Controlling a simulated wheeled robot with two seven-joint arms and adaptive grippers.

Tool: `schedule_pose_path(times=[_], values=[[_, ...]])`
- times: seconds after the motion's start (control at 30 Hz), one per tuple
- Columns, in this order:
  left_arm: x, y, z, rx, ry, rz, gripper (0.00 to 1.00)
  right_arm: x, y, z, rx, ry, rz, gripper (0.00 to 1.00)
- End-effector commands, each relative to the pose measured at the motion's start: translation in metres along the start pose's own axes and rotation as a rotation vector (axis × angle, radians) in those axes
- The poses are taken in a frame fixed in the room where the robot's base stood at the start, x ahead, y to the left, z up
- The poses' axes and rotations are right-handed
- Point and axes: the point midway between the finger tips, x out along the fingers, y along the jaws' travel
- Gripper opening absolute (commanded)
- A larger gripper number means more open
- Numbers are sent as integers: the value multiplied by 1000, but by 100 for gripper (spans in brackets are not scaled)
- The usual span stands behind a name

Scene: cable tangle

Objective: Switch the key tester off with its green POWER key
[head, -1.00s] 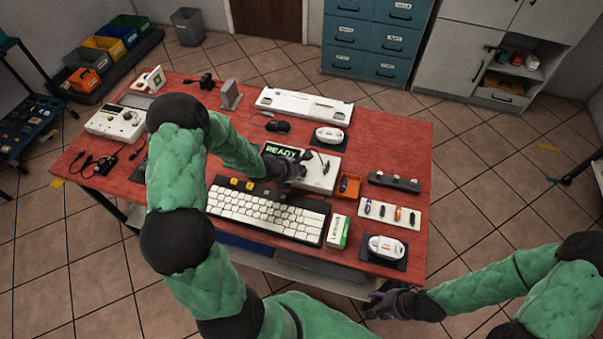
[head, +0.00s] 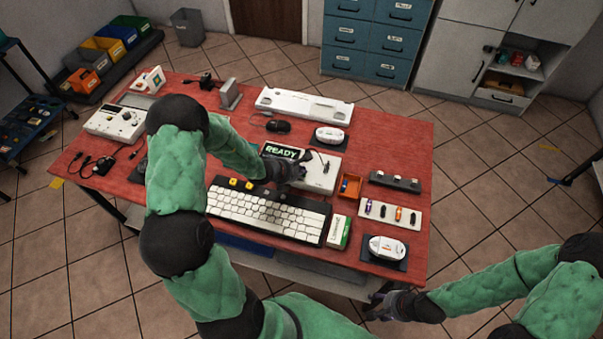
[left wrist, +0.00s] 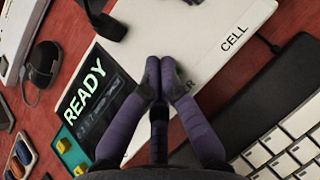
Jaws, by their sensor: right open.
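Contact cannot be told. My right gripper (head: 375,303) is open, off the table's front edge.
A keyboard (head: 265,212) lies in front of the tester.

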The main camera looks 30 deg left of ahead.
Motion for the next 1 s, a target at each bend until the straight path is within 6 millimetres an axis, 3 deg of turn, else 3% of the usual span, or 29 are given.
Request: schedule_pose_path(times=[1.0], values=[[-12, 0, 12, 0, 0, 0, 0, -8, -3, 0, 0, 0, 0, 53]])
